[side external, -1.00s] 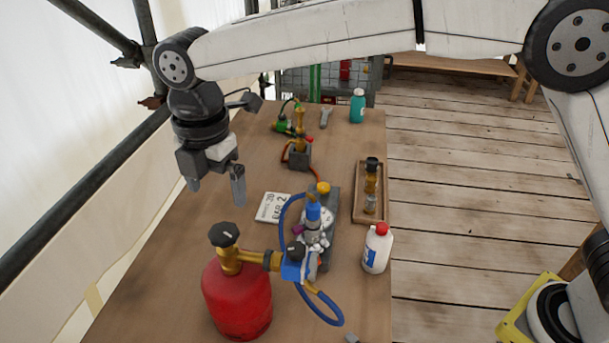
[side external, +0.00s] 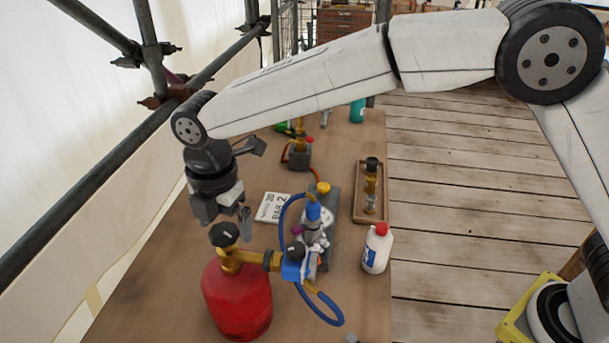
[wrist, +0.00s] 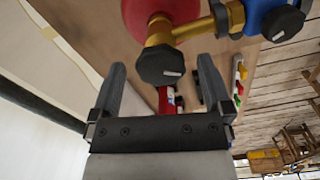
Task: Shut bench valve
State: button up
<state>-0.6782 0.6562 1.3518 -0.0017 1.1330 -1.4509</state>
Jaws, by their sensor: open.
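A red gas cylinder (side external: 238,298) stands at the near left of the bench, with a brass valve (side external: 240,259) and a black faceted knob (side external: 224,234) on top. My gripper (side external: 232,218) is open just above and behind the knob in the side view, with one finger clearly visible. In the wrist view the knob (wrist: 162,64) appears between my two spread fingers, apart from both in the picture. Depth between fingertips and knob is hard to tell. A brass pipe leads right from the valve to a blue regulator (side external: 295,264) with its own black knob.
A blue hose (side external: 324,308) loops beside the regulator. A torch stand (side external: 332,205), a white bottle with red cap (side external: 377,248), a wooden tray (side external: 358,205) and a note card (side external: 272,206) occupy the bench (side external: 180,270). Scaffold poles (side external: 90,185) run along the left.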

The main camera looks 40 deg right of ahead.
jog(key=shift+f, duration=0.15)
jog(key=shift+c, duration=0.2)
jog(key=c, duration=1.2)
jog(key=shift+m, duration=0.5)
jog(key=m, duration=0.5)
jog(key=shift+s, duration=0.15)
jog(key=m, duration=0.6)
jog(key=shift+s, duration=0.15)
jog(key=shift+m, duration=0.3)
